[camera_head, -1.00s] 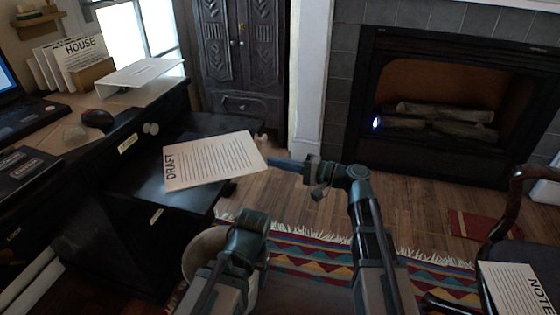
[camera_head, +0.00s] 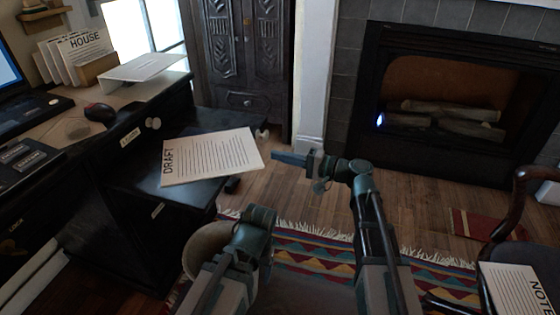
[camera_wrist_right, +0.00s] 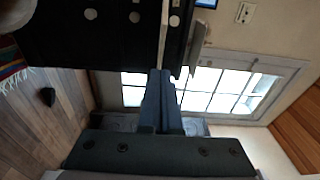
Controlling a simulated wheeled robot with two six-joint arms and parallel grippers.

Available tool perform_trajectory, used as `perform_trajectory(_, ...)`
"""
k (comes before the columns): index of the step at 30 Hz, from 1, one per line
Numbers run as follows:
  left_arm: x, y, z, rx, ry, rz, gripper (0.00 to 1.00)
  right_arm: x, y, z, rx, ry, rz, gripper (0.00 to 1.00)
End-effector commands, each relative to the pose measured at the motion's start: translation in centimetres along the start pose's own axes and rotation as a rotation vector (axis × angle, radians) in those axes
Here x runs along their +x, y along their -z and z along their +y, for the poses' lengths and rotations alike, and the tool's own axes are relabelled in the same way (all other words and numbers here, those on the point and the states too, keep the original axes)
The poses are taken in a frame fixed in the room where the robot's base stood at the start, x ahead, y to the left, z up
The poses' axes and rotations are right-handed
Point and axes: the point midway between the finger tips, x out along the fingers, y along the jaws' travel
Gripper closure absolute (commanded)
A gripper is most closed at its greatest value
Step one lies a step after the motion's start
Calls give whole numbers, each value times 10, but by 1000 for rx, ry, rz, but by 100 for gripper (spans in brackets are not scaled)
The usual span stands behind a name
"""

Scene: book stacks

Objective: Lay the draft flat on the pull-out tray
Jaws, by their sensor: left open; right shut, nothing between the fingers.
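The draft (camera_head: 211,157), a white sheet or thin stack marked DRAFT, lies face up and looks flat on the dark pull-out tray (camera_head: 140,187) of the desk. Its right corner sticks out past the tray's edge. My right gripper (camera_head: 277,156) is shut and empty, just right of the draft with a small gap between them. In the right wrist view its fingers (camera_wrist_right: 161,78) point at a thin pale edge, probably the draft. My left gripper (camera_head: 257,217) is low, in front of the tray and below the draft; its fingers are hard to make out.
The desk (camera_head: 70,135) holds a mouse (camera_head: 99,112), a white stand (camera_head: 147,69) and upright papers marked HOUSE (camera_head: 84,42). A round bin (camera_head: 200,250) stands below the tray. A chair (camera_head: 512,235) with a NOTE sheet (camera_head: 515,288) is at right.

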Motion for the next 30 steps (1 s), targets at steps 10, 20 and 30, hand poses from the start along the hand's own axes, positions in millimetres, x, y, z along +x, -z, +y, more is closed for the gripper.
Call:
perform_trajectory(10, 0, 0, 0, 0, 0, 0, 25, -57, 7, 0, 0, 0, 4, 100)
perform_trajectory(20, 0, 0, 0, 0, 0, 0, 25, -94, 7, 0, 0, 0, 0, 100)
perform_trajectory(30, 0, 0, 0, 0, 0, 0, 25, -98, 7, 0, 0, 0, -1, 100)
